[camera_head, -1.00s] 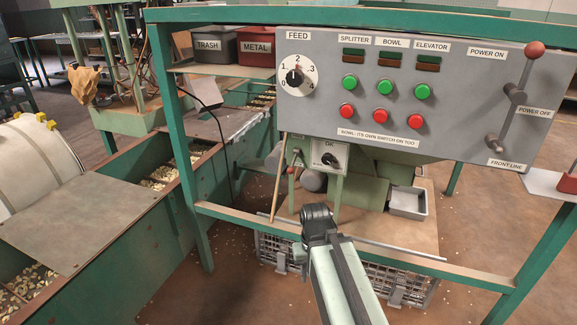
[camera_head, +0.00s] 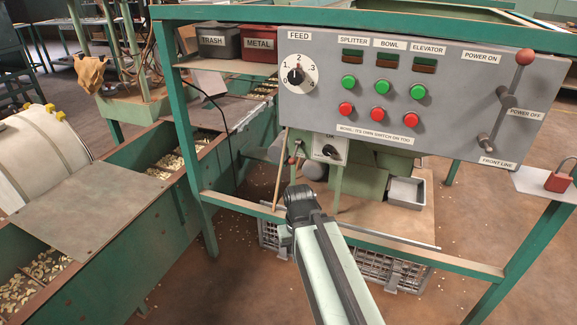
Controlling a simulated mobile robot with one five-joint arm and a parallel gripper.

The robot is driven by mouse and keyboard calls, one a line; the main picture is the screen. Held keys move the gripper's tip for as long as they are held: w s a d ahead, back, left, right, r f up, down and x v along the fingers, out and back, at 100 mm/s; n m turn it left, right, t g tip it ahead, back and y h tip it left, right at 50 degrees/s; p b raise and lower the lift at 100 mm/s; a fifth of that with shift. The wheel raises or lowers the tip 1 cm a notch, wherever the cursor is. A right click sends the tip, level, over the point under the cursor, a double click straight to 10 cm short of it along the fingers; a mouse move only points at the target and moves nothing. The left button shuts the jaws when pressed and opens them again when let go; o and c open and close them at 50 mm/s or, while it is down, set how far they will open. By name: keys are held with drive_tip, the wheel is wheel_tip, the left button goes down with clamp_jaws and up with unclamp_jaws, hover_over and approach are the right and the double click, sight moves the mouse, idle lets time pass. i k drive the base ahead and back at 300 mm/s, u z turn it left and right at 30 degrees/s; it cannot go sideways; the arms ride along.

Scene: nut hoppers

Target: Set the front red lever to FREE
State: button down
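A large lever with a red knob (camera_head: 525,56) is on the right of the grey control panel (camera_head: 455,110). It stands tilted, knob at the top, near the labels POWER ON, POWER OFF and FRONT LINE. A smaller red-knobbed lever (camera_head: 291,160) shows under the panel, left of a box with a dial (camera_head: 328,151). I see no label reading FREE. The dark end of my arm, with my gripper (camera_head: 300,196), is below the panel in front of the frame's lower rail, apart from both levers. Its fingers cannot be made out.
A green frame (camera_head: 186,140) surrounds the panel, with a lower rail (camera_head: 400,246) across the front. A red padlock (camera_head: 559,181) is on a pale plate at the right. A long trough (camera_head: 95,245) stands left. Brown floor is open at right.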

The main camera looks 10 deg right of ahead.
sight(292, 161)
drive_tip(key=u, duration=1.45)
drive_tip(key=i, duration=0.8)
drive_tip(key=z, duration=0.65)
